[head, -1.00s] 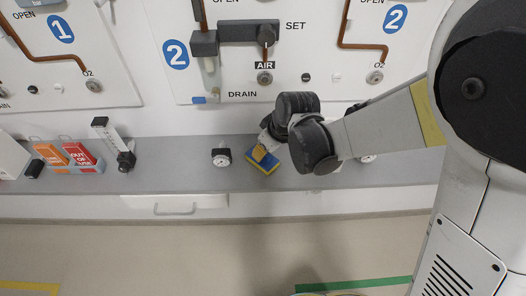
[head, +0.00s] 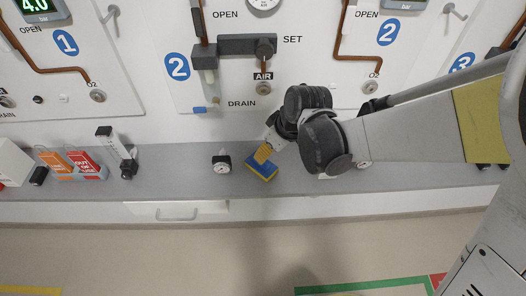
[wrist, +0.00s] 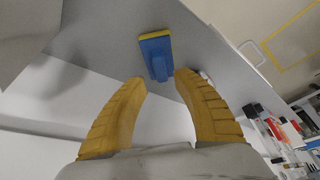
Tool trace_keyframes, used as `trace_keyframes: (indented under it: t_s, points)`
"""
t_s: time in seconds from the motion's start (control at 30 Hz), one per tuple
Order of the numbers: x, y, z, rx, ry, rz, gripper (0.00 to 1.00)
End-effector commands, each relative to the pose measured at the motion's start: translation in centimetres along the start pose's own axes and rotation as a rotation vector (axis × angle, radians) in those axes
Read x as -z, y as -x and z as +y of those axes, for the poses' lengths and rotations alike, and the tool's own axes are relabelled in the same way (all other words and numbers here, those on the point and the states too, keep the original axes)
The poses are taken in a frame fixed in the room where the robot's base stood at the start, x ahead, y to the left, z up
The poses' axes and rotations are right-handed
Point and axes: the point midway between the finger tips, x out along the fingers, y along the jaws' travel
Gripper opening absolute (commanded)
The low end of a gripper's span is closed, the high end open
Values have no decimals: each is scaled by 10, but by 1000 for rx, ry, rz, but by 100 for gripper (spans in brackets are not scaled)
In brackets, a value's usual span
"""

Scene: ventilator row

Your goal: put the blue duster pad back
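The blue duster pad (head: 261,169) lies on the grey shelf (head: 196,182), right of a round gauge. It has a blue top and a yellow edge. In the wrist view the pad (wrist: 154,46) shows its blue handle pointing back toward my gripper. My gripper (wrist: 161,77) has its two yellow fingers apart. The handle's end lies between or just beyond the fingertips, with gaps on both sides. In the head view my gripper (head: 262,153) is just above the pad and partly covers its far side. Whether they touch is unclear.
A round gauge (head: 221,163) stands close left of the pad. A flowmeter (head: 118,152) and red and orange tags (head: 84,162) are farther left. The wall panel with a drain unit (head: 207,80) rises behind. A drawer handle (head: 177,216) is below the shelf front.

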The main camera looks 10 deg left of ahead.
Motion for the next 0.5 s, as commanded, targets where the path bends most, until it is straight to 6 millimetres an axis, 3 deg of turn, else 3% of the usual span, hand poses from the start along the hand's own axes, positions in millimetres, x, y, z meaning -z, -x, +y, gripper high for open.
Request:
trace_keyframes:
  t_s: [0.03, 0.2, 0.5]
  points:
    - [1, 16, 0, 0, 0, 0, 35]
    - [1, 46, 0, 0, -1, 0, 35]
    - [0, 60, 0, 0, -1, 1, 35]
